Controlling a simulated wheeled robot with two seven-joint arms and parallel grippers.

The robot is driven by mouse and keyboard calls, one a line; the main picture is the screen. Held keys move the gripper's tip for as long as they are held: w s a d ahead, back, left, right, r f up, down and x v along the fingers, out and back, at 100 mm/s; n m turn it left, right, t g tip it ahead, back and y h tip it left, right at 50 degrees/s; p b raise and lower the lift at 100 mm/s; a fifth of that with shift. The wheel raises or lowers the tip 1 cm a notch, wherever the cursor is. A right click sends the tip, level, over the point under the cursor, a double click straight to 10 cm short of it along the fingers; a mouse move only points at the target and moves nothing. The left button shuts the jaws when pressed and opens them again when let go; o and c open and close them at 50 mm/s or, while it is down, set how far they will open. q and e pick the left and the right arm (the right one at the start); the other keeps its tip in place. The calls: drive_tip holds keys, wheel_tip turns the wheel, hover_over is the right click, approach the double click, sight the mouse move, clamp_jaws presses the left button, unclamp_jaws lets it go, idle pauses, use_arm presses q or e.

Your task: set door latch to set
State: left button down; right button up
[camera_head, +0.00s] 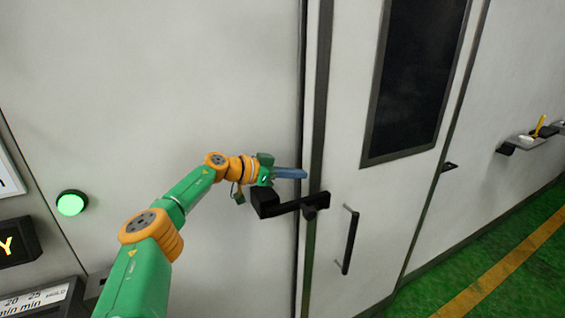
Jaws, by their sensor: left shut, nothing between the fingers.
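The door latch is a black bar (290,206) that runs from a dark block at its left end to a pivot at the door's left edge. It lies close to level, across the gap between wall and door. My left gripper (303,174) is shut and empty. Its blue-grey fingers point right, just above the latch bar in the picture; I cannot tell whether they touch it. The door (345,130) looks closed and has a dark window and a vertical black handle (350,241). My right gripper does not show.
A lit green round button (71,204) is on the wall at left, with dark display panels below it. A small shelf (533,140) with a yellow-handled item is at far right. The green floor with a yellow stripe (500,268) is clear at lower right.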

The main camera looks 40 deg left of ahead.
use_arm(q)
drive_tip(key=s+r, duration=0.1)
drive_tip(key=r, duration=0.1)
drive_tip(key=s+a+r, duration=0.1)
drive_tip(key=s+r, duration=0.1)
drive_tip(key=shift+s+a, duration=0.15)
drive_tip(key=shift+s, duration=0.15)
drive_tip(key=shift+f, duration=0.1)
